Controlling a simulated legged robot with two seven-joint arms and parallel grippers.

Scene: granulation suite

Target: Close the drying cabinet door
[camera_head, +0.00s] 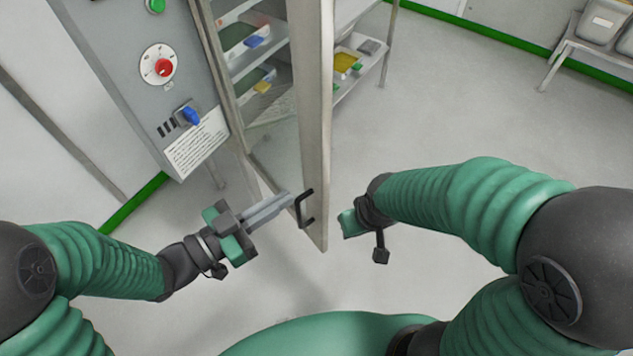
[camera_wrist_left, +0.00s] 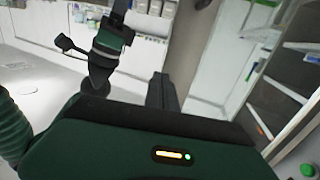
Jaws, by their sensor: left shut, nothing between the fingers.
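The drying cabinet door (camera_head: 313,120) stands open, a tall pale-framed panel seen nearly edge-on in the head view. Its black bar handle (camera_head: 304,209) sits near the lower end, on the door's left side. The cabinet (camera_head: 145,60) is to the left, its shelves showing through the opening. My left gripper (camera_head: 287,201) is shut and empty, its fingertips close beside the handle; I cannot tell whether they touch. Its dark fingers also show in the left wrist view (camera_wrist_left: 163,93). My right gripper (camera_head: 348,223) is just right of the door; its fingers are not clearly visible.
The cabinet's front panel carries a red dial (camera_head: 163,67), a blue switch (camera_head: 190,115) and a green button (camera_head: 155,5). A bench (camera_head: 590,40) stands at the far right. The floor between is clear.

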